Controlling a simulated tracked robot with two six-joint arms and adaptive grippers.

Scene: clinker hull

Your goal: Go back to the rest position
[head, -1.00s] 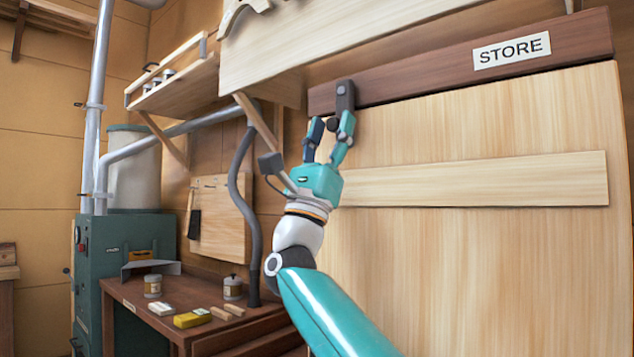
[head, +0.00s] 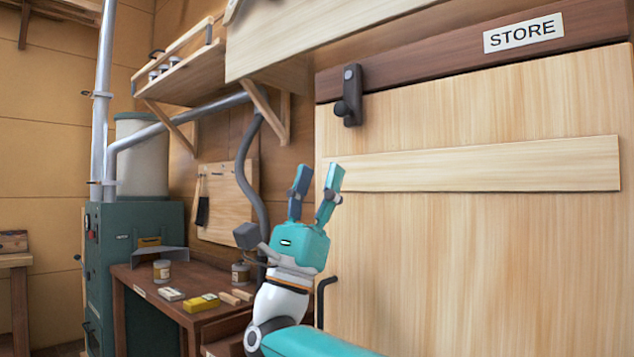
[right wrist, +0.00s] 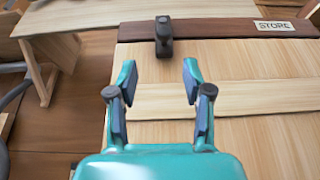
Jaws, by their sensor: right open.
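My right gripper (head: 316,180) is open and empty in the head view, its fingers pointing up in front of the left part of the pale wooden store door (head: 470,250). It is below and left of the dark latch (head: 348,97) at the door's top left corner, clear of it. In the right wrist view the open fingers (right wrist: 157,90) have nothing between them, and the latch (right wrist: 163,38) shows beyond them. The latch hangs upright from the dark header beam. My left gripper is not in view.
A wall shelf (head: 185,78) is above. A black door handle (head: 322,300) is close beside my right arm.

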